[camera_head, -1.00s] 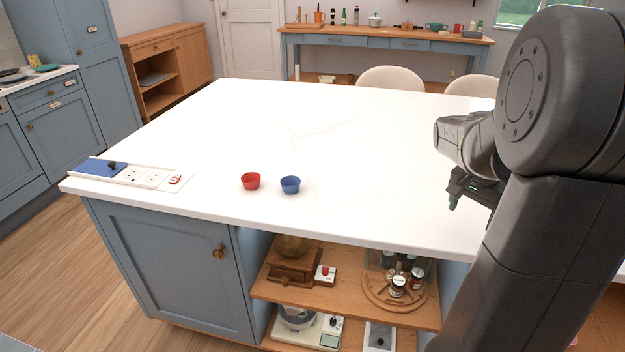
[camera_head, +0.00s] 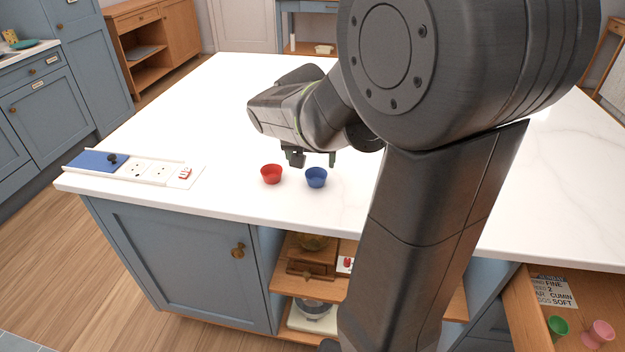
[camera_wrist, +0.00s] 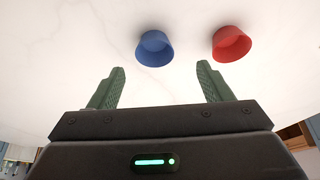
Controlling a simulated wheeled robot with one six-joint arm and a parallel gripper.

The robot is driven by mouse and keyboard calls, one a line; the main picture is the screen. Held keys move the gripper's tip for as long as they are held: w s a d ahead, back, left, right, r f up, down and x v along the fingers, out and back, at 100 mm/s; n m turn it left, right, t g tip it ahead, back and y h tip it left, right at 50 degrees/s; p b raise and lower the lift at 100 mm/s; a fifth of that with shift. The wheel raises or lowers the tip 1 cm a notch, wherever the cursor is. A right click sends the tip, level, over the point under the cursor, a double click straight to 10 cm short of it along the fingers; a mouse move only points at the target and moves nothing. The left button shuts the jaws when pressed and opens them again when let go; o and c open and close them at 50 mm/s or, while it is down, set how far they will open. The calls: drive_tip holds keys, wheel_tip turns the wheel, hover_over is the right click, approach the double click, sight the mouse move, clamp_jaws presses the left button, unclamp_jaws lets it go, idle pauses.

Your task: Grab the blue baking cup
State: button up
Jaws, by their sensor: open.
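The blue baking cup (camera_head: 316,178) stands upright on the white island top, just right of a red baking cup (camera_head: 271,174). In the wrist view the blue cup (camera_wrist: 154,48) lies beyond the fingertips, between their lines, and the red cup (camera_wrist: 231,44) is to its right, beyond the right finger. My gripper (camera_head: 314,158) is open and empty, behind and above the cups in the head view. Its two green fingers also show in the wrist view (camera_wrist: 161,72). Neither finger appears to touch a cup.
A white tray with a blue panel (camera_head: 98,161) and sockets lies at the island's left end. The white worktop (camera_head: 200,110) is clear around the cups. A drawer or shelf at lower right holds a green cup (camera_head: 557,327) and a pink cup (camera_head: 599,333).

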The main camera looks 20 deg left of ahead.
sight(316, 173)
drive_tip(key=x, duration=0.5)
drive_tip(key=d+x, duration=0.1)
drive_tip(key=x, duration=0.1)
drive_tip(key=shift+w+a+f, duration=0.1)
drive_tip(key=shift+w+a, duration=0.05)
drive_tip(key=shift+w, duration=0.1)
drive_tip(key=c, duration=1)
